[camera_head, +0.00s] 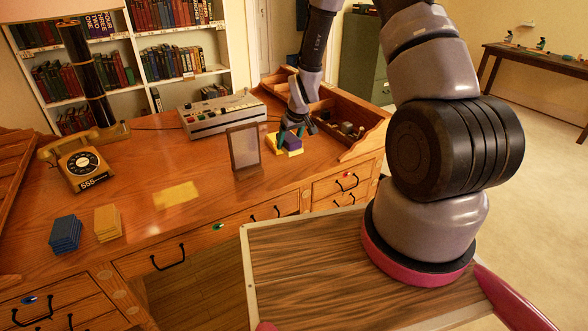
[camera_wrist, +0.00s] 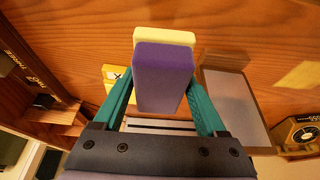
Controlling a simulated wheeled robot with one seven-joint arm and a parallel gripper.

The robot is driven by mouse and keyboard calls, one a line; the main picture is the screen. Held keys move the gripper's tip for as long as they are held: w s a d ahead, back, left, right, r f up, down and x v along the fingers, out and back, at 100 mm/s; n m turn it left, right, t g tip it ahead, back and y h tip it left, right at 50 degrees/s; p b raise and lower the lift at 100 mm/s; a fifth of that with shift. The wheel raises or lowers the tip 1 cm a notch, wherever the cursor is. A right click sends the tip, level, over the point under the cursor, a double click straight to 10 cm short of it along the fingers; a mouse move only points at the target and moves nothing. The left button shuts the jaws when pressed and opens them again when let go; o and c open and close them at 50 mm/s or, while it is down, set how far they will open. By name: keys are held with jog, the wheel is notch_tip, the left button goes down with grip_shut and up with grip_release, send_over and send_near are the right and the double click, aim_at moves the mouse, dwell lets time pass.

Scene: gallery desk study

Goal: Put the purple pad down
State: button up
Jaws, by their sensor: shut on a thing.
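The purple pad (camera_wrist: 163,75) is held between the teal fingers of my gripper (camera_wrist: 162,92) in the wrist view. In the head view the purple pad (camera_head: 293,142) is at my gripper (camera_head: 291,130), over the desk's right part. A yellow pad (camera_wrist: 164,36) shows just beyond the purple pad's end in the wrist view; I cannot tell whether they touch. In the head view, yellow (camera_head: 292,152) shows directly under and beside the purple pad. A yellow piece with an X mark (camera_wrist: 116,75) lies left of the fingers in the wrist view.
A framed panel (camera_head: 245,150) stands left of my gripper. A grey console (camera_head: 221,113) is behind it, and a wooden tray (camera_head: 352,112) is to the right. A telephone (camera_head: 78,165), blue pads (camera_head: 65,233) and tan pads (camera_head: 107,222) are at left. The desk's front middle is mostly clear.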

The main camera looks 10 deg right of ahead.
send_over(288, 169)
jog(key=s, duration=0.1)
jog(key=f, duration=0.4)
jog(key=shift+s+d+f, duration=0.1)
jog(key=shift+d+f, duration=0.2)
jog(key=shift+d, duration=0.1)
jog(key=shift+f, duration=2.3)
jog(key=shift+a+f, duration=0.1)
